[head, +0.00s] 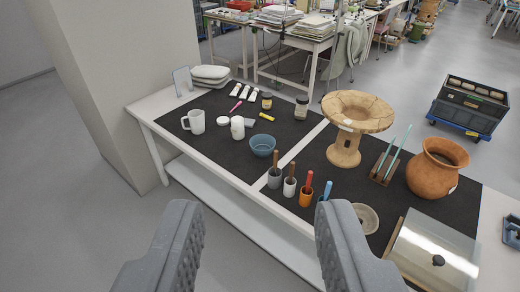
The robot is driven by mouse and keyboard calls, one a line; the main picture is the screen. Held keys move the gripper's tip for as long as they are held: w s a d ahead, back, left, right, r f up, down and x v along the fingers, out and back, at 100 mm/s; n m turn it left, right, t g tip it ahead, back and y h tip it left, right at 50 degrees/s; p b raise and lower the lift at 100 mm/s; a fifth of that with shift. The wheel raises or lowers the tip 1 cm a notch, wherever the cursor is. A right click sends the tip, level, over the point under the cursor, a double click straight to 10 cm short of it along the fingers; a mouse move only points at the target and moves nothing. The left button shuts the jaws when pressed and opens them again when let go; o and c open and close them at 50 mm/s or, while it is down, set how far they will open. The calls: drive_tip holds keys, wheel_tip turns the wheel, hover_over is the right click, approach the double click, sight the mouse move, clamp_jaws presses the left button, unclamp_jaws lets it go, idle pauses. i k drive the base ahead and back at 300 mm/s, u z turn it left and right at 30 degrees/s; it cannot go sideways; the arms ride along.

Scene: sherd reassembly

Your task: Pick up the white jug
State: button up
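The white jug (196,122) stands upright on the black mat near the left end of the table, its handle on the left. Nothing hides it. My gripper (259,208) shows at the bottom of the view with its two grey fingers wide apart and nothing between them. It is in front of the table, nearer to me than the jug and to the right of it in the picture.
A small white pot (237,128), a round white lid (223,121) and a blue bowl (262,145) are right of the jug. A wooden stand (345,150) and terracotta pot (432,172) are further right. A wall (110,80) borders the left.

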sight(193, 123)
drive_tip(key=u, duration=0.3)
drive_tip(key=i, duration=2.45)
drive_tip(key=u, duration=0.2)
